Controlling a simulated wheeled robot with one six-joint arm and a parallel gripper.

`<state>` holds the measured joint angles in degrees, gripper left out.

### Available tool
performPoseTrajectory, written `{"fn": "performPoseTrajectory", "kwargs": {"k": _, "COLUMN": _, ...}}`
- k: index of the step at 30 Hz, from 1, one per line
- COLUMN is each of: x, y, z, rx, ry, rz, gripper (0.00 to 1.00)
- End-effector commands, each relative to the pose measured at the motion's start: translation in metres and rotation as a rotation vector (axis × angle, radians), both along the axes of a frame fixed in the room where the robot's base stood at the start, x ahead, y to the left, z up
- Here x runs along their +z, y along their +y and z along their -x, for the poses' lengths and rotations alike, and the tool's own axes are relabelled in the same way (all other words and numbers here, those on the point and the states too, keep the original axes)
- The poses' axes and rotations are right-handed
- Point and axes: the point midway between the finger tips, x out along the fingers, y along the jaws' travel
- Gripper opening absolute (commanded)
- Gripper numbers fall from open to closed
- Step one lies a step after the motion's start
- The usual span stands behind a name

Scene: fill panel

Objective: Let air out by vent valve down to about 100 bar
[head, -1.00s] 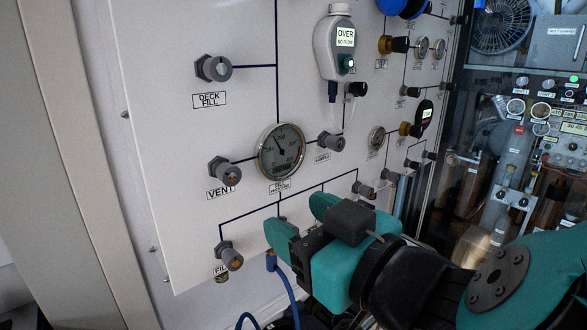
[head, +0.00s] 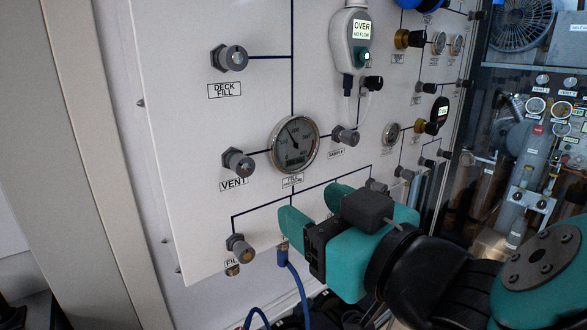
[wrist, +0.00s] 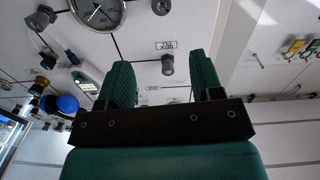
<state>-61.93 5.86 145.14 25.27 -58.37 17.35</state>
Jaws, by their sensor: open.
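The vent valve is a grey knob (head: 238,162) above its VENT label (head: 234,184), at the left of the white panel. A grey knob at the top edge of the wrist view (wrist: 162,6) appears to be the same valve. The round fill gauge (head: 294,144) is right of it; its needle points up and slightly left, its figures too small to read surely. It also shows in the wrist view (wrist: 97,10). My gripper (head: 312,211) is open and empty, below and right of the vent valve, apart from it. Both fingers show in the wrist view (wrist: 163,82).
The deck fill knob (head: 230,58) is above, the fill knob (head: 240,247) below left, and the sample knob (head: 345,136) right of the gauge. A grey analyzer (head: 351,40) hangs above. A blue hose (head: 297,285) runs below the panel. A glass-fronted cabinet stands right.

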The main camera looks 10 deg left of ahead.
Motion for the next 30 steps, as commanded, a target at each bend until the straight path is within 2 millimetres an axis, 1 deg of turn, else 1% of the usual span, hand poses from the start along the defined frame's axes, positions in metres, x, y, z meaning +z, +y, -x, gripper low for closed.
{"fn": "performPoseTrajectory", "kwargs": {"k": 1, "x": -0.011, "y": -0.001, "z": -0.001, "rx": -0.005, "ry": 0.013, "rz": -0.023, "gripper": 0.6}}
{"fn": "performPoseTrajectory", "kwargs": {"k": 2, "x": -0.012, "y": -0.001, "z": -0.002, "rx": -0.006, "ry": 0.022, "rz": -0.031, "gripper": 0.6}}
{"fn": "performPoseTrajectory", "kwargs": {"k": 7, "x": -0.007, "y": 0.001, "z": -0.001, "rx": 0.005, "ry": 0.054, "rz": -0.055, "gripper": 0.6}}
{"fn": "performPoseTrajectory", "kwargs": {"k": 11, "x": -0.002, "y": 0.011, "z": -0.007, "rx": 0.009, "ry": 0.06, "rz": -0.053, "gripper": 0.6}}
{"fn": "performPoseTrajectory", "kwargs": {"k": 14, "x": -0.002, "y": 0.024, "z": -0.019, "rx": 0.008, "ry": 0.062, "rz": -0.051, "gripper": 0.6}}
{"fn": "performPoseTrajectory", "kwargs": {"k": 24, "x": -0.001, "y": 0.083, "z": -0.07, "rx": 0.008, "ry": 0.061, "rz": -0.052, "gripper": 0.6}}
{"fn": "performPoseTrajectory", "kwargs": {"k": 30, "x": -0.002, "y": 0.113, "z": -0.095, "rx": 0.009, "ry": 0.061, "rz": -0.053, "gripper": 0.6}}
